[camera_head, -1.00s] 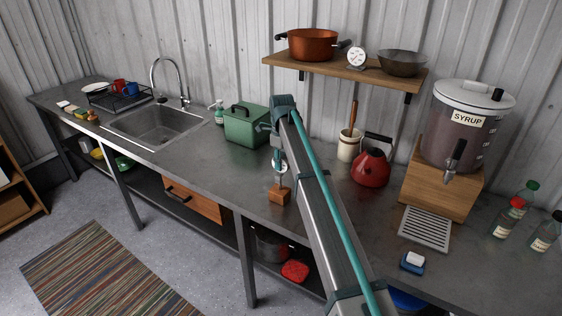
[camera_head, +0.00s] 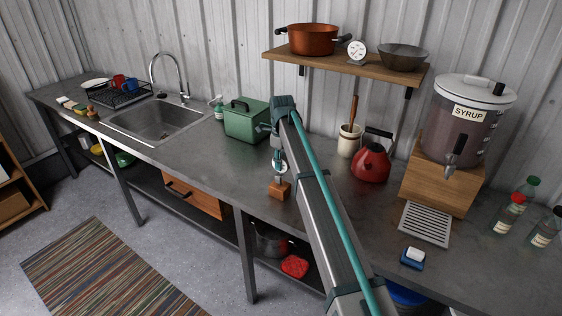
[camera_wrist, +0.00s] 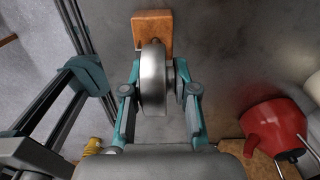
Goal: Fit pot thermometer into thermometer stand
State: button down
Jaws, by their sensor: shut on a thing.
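The pot thermometer (camera_wrist: 153,75) is a round metal dial, seen edge-on between my gripper's fingers (camera_wrist: 160,88) in the wrist view. My gripper is shut on the dial; in the head view it shows small (camera_head: 279,160) above the counter, partly hidden by my arm. The thermometer stand (camera_wrist: 153,24) is a small wooden block on the counter, also in the head view (camera_head: 279,190). The dial is just above the block and a short dark part of the stem points at it. I cannot tell whether the stem is inside the block.
A green box (camera_head: 247,120) stands behind to the left, a red kettle (camera_head: 370,163) to the right. A syrup dispenser (camera_head: 470,125) on a wooden base is farther right. Another dial (camera_head: 357,51) sits on the wall shelf (camera_head: 345,67). The counter around the stand is clear.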

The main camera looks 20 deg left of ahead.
jog(key=shift+f, duration=0.25)
jog(key=c, duration=0.8)
grip_release()
jog(key=shift+r, duration=0.1)
notch_tip(320, 180, up, 12)
jog(key=shift+w, duration=0.1)
